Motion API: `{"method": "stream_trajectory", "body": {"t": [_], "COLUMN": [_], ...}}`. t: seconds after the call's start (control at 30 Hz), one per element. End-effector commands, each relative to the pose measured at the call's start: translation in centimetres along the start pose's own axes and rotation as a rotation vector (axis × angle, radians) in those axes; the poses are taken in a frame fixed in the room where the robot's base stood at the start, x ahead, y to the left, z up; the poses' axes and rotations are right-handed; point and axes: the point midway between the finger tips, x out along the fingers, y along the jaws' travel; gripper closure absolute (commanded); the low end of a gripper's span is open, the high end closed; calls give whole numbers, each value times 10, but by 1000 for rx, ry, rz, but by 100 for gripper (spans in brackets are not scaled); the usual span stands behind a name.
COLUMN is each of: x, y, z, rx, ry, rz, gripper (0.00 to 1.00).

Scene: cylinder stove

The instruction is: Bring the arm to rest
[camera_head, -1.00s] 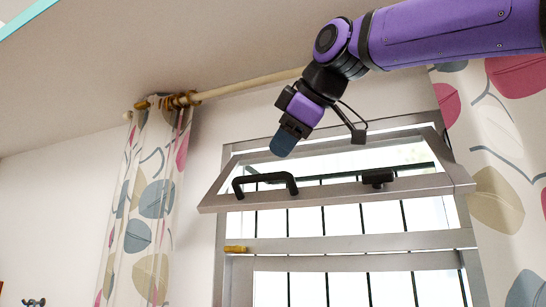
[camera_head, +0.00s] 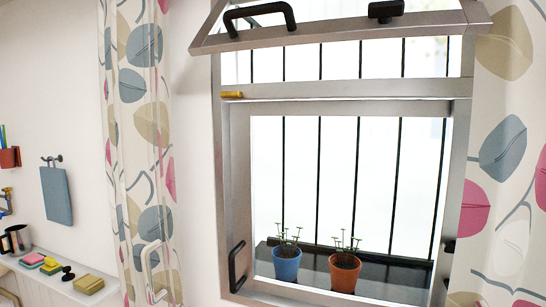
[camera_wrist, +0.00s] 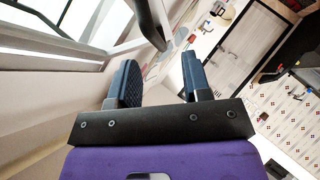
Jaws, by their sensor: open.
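My gripper (camera_wrist: 163,85) shows in the wrist view with its two dark fingers apart and nothing between them. A dark bar (camera_wrist: 150,22), which looks like the window handle, shows beyond the fingers, apart from them as far as I can tell. In the head view my arm and gripper are out of sight. The upper window sash (camera_head: 340,31) there is tilted open, with a black handle (camera_head: 259,16) on its bottom rail.
Patterned curtains (camera_head: 143,130) hang beside the window. A blue pot (camera_head: 287,264) and an orange pot (camera_head: 344,273) with plants stand at the lower window. A shelf at lower left holds sponges (camera_head: 89,284) and a metal pot (camera_head: 16,240). A blue cloth (camera_head: 56,194) hangs on the wall.

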Motion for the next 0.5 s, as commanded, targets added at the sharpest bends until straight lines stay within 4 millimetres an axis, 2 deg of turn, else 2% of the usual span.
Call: {"method": "stream_trajectory", "body": {"t": [0.03,0.27,0.37,0.5], "x": [3,14,15,12], "y": [-8,-59,-90,-143], "z": [21,136,189,264], "rx": [50,366,520,748], "ry": [-41,-244,-332,-452], "rz": [-4,-8,-1,18], "gripper": [56,56,56,56]}}
